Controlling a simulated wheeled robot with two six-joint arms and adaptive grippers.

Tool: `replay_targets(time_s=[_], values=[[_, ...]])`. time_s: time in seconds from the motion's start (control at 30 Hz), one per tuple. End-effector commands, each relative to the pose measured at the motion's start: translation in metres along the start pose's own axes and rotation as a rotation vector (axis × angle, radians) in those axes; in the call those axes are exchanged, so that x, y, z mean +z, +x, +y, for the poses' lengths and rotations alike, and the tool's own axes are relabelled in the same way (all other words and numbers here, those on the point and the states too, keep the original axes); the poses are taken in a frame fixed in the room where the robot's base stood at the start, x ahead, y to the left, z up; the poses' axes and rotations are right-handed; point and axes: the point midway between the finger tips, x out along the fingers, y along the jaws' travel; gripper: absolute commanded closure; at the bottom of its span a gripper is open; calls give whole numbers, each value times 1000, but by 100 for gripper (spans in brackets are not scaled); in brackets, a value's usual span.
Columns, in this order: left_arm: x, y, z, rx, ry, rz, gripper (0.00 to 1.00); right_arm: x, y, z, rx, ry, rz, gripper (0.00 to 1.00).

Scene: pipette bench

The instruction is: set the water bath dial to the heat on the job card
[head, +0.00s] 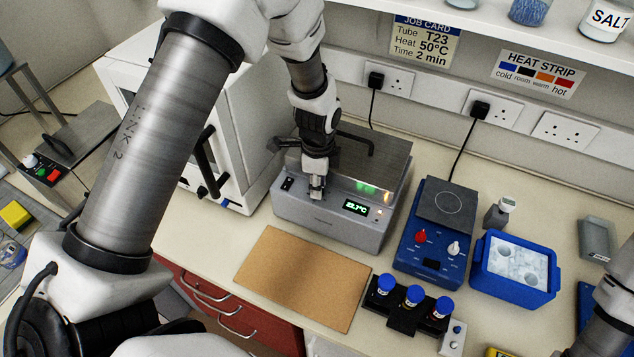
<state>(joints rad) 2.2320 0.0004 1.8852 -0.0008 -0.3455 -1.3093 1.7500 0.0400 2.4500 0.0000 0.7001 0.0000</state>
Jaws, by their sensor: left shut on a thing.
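The water bath (290,208) is a grey metal box with a lid, standing at the back middle of the bench. Its small lit display (356,207) shows green digits in °C; they look like the low twenties but are too small to be sure. My left gripper (317,194) points down at the bath's front top edge, left of the display. It is shut on what seems to be the dial, which its fingers hide. The job card (424,41) on the wall reads Tube T23, Heat 50°C, Time 2 min. My right gripper is out of view.
A brown mat (300,277) lies clear in front of the bath. Right of it stand a blue hotplate stirrer (432,250), a blue ice tub (515,268) and a black rack (405,318) with blue-capped tubes. A white cabinet (235,130) stands close on the left.

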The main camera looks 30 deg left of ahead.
Motion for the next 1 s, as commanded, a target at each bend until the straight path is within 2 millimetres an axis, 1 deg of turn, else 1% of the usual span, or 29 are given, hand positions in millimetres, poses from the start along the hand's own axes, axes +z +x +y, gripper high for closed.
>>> replay_targets(time_s=[0.1,0.13,0.17,0.2,0.43,0.53,0.67,0.83,0.9,1.0], values=[[0,3,3,8,-1,-2,100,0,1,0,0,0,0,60],[0,3,3,8,-1,-2,62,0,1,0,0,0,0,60],[0,3,3,8,-1,-2,52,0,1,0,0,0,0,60],[0,3,2,7,-1,-2,47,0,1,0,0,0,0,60],[0,0,0,0,-1,0,47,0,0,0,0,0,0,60],[0,-7,-1,-3,-1,1,47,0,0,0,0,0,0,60],[0,-27,0,-3,-1,0,47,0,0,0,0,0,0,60],[0,-59,2,1,-1,-1,47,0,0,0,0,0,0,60],[0,-68,3,4,-1,-2,47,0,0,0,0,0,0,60],[0,-76,4,6,-1,-2,47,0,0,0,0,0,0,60]])
